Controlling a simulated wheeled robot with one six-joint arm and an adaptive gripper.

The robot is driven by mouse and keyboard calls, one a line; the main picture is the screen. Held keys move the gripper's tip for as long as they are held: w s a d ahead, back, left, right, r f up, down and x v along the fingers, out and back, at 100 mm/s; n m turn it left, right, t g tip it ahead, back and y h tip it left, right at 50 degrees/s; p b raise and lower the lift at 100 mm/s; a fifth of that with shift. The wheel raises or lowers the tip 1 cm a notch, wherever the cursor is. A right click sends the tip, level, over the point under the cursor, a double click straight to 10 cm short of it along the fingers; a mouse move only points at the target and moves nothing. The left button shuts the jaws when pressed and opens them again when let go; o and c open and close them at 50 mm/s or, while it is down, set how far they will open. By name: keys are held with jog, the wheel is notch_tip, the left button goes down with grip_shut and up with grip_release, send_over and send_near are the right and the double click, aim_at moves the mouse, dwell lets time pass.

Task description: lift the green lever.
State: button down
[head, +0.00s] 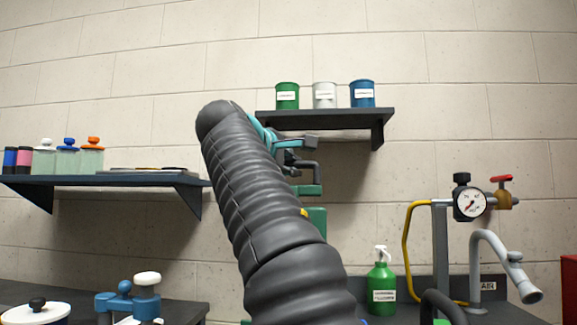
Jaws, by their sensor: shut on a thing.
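My dark ribbed arm rises through the middle of the head view and hides much of what is behind it. My gripper (301,160) shows at the arm's right edge, below the wall shelf, with teal and dark grey parts. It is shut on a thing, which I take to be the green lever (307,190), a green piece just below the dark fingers. The contact itself is too small and too covered to make out. A green body (316,221) stands below it, partly hidden by my arm.
A wall shelf (325,116) with three cans is close above my gripper. A left shelf (100,181) holds jars. Blue-and-white equipment (146,295) is at lower left.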

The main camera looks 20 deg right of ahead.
jog(key=shift+d, duration=0.2)
jog(key=c, duration=1.2)
grip_release()
jog(key=shift+r, duration=0.1)
jog(key=shift+o, duration=0.5)
jog(key=shift+w, duration=0.1)
jog(key=shift+a, duration=0.1)
jog(key=v, duration=1.2)
